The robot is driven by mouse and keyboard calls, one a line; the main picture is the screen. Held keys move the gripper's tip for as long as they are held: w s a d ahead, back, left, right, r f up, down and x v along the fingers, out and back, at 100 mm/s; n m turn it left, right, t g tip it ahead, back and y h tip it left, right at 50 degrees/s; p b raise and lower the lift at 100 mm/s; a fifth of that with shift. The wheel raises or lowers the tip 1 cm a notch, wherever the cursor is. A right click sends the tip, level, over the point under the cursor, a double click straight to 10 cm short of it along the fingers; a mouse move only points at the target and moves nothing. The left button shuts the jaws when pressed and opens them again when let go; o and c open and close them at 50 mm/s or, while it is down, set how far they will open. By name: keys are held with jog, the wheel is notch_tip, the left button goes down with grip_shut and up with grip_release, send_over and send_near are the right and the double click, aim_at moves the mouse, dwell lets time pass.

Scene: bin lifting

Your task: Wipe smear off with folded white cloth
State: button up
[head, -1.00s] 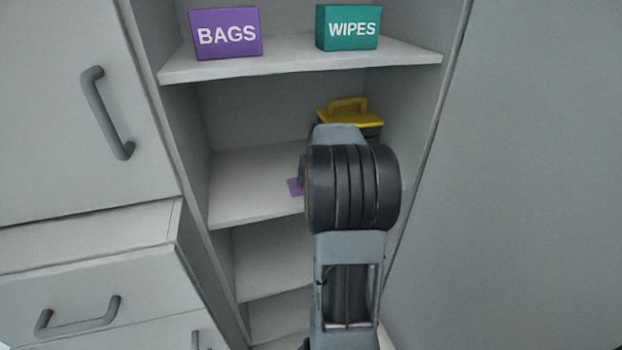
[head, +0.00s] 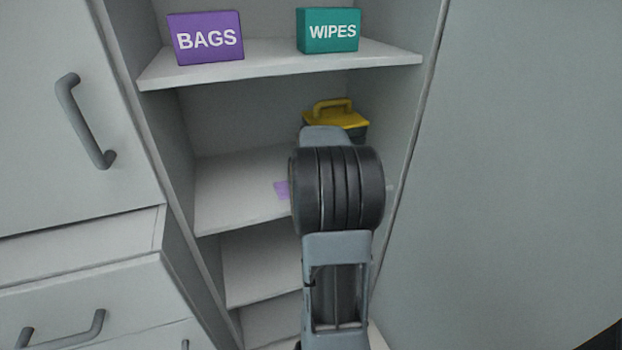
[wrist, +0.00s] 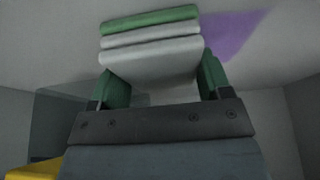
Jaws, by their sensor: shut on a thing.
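My gripper (wrist: 163,80) is shut on the folded white cloth (wrist: 152,45), with a green pad at each side of it. The cloth shows several stacked layers, the outer one green. A purple smear (wrist: 232,38) lies beside the cloth in the wrist view, close to its right edge. The smear (head: 282,190) also shows in the head view on the middle shelf (head: 235,195), left of my arm, which covers part of the area. In the head view my gripper and the cloth are hidden behind my arm. I cannot tell whether the cloth presses on the shelf.
A dark box with a yellow handled lid (head: 337,118) stands at the back of that shelf. The shelf above (head: 270,62) carries a purple BAGS box (head: 206,38) and a teal WIPES box (head: 328,31). Cabinet side walls bound the shelf. A drawer (head: 80,300) juts out at left.

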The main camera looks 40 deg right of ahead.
aim_at(275, 191)
jog(key=shift+w+a, duration=0.4)
jog(key=shift+a, duration=0.35)
jog(key=shift+w+a, duration=0.35)
jog(key=shift+a, duration=0.45)
jog(key=shift+w+a, duration=0.4)
jog(key=shift+a, duration=0.35)
jog(key=shift+w+a, duration=0.4)
jog(key=shift+a, duration=0.45)
jog(key=shift+w+a, duration=0.35)
jog(key=shift+a, duration=0.45)
jog(key=shift+w, duration=0.15)
